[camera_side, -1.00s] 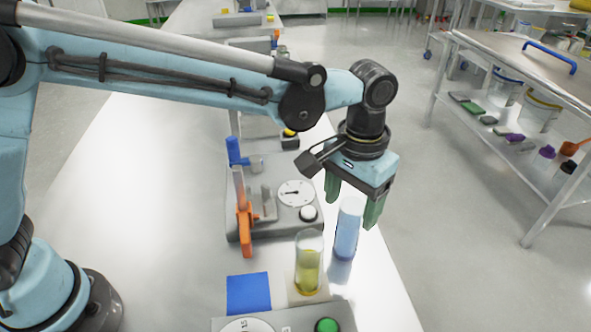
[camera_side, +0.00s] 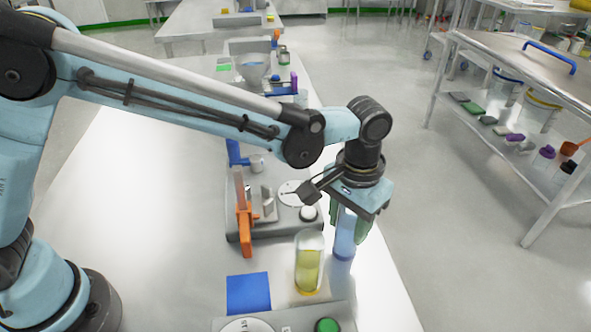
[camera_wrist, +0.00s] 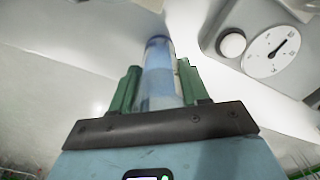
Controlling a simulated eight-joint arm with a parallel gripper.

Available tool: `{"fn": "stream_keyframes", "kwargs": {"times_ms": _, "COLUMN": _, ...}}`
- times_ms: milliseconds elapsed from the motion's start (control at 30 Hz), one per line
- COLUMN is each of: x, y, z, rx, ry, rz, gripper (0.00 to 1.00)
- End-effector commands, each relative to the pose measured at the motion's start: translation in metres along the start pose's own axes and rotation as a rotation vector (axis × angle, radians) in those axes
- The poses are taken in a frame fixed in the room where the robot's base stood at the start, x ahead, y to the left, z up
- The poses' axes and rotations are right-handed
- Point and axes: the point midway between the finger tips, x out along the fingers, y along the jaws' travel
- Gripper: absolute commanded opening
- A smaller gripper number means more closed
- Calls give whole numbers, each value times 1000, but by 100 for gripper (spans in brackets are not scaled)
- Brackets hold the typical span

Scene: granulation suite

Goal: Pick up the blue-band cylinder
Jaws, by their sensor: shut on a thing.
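The blue-band cylinder (camera_side: 343,243) is a clear upright tube with blue in it, near the right edge of the white table. In the side view my gripper (camera_side: 348,229) points down over it, with its green fingers on either side of the tube. The wrist view shows the cylinder (camera_wrist: 160,72) between the two green fingers, and my gripper (camera_wrist: 158,88) is shut on it. The cylinder's top is hidden by the gripper in the side view. Its base appears to be at table level; I cannot tell whether it touches.
A yellow-filled clear cylinder (camera_side: 309,264) stands close by on the left. A blue square (camera_side: 249,294) lies on the table. A grey device with a dial (camera_side: 291,194) and orange lever (camera_side: 244,230) is behind. A device with a green button (camera_side: 327,325) is in front.

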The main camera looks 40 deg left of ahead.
Motion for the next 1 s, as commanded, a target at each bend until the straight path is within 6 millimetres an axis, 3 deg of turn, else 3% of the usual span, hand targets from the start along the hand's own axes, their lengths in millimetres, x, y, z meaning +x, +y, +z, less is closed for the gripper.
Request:
{"fn": "stream_keyframes", "kwargs": {"times_ms": 100, "x": 0, "y": 0, "z": 0, "rx": 0, "ry": 0, "rz": 0, "gripper": 0}}
{"fn": "stream_keyframes", "kwargs": {"times_ms": 467, "x": -4, "y": 0, "z": 0, "rx": 0, "ry": 0, "rz": 0, "gripper": 0}}
{"fn": "stream_keyframes", "kwargs": {"times_ms": 767, "x": -41, "y": 0, "z": 0, "rx": 0, "ry": 0, "rz": 0, "gripper": 0}}
{"fn": "stream_keyframes", "kwargs": {"times_ms": 1000, "x": -73, "y": 31, "z": 45, "rx": 6, "ry": 0, "rz": 0, "gripper": 0}}
